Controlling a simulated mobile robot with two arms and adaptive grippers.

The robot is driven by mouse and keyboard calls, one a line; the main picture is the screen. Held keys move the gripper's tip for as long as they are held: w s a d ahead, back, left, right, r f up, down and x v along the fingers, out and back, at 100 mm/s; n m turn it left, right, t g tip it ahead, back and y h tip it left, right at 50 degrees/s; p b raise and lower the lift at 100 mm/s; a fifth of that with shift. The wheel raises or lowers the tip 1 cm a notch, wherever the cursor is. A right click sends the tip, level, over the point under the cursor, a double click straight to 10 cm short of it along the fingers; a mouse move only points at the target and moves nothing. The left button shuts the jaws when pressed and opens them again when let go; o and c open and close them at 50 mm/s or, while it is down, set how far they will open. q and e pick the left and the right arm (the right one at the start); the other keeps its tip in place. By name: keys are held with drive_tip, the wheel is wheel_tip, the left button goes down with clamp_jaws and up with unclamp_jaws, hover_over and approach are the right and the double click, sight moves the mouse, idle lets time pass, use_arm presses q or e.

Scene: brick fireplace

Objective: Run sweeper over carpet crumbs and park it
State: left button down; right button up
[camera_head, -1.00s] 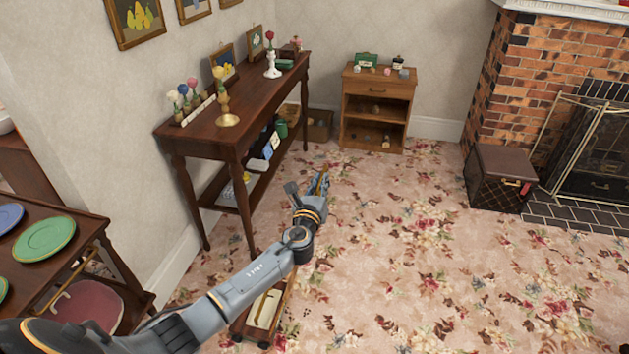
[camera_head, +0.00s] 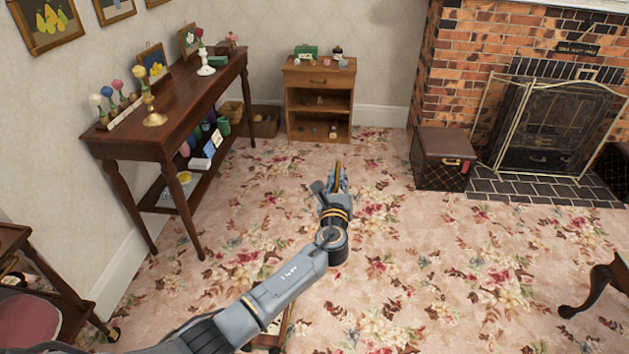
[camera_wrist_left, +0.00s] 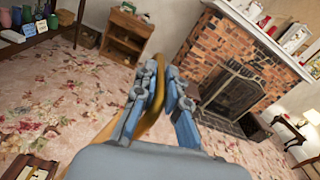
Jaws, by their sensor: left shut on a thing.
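My left gripper (camera_head: 338,178) is above the carpet near the middle of the head view. In the left wrist view its blue-grey fingers (camera_wrist_left: 160,84) are shut on a yellow-brown wooden handle (camera_wrist_left: 151,112), the sweeper's handle. The sweeper's brown wooden head (camera_head: 272,338) shows only partly in the head view, on the carpet below my left arm, which hides the rest. A brown head with a pale panel also shows at the lower left of the wrist view (camera_wrist_left: 32,167). The carpet (camera_head: 440,260) is pink and floral. I cannot tell crumbs from its pattern. My right gripper is out of view.
A dark console table (camera_head: 175,115) stands along the left wall. A small wooden cabinet (camera_head: 320,78) stands at the back. A brown chest (camera_head: 442,158) sits beside the hearth (camera_head: 540,188). A table leg (camera_head: 597,285) is at right. The middle carpet is clear.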

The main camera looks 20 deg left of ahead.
use_arm(q)
drive_tip(key=w+d+b, duration=0.2)
drive_tip(key=d, duration=0.7)
drive_tip(key=shift+w+d+b, duration=0.15)
drive_tip(key=shift+d+b, duration=0.2)
drive_tip(key=shift+f, duration=0.1)
drive_tip(key=c, duration=1.4)
unclamp_jaws()
drive_tip(key=v, duration=1.2)
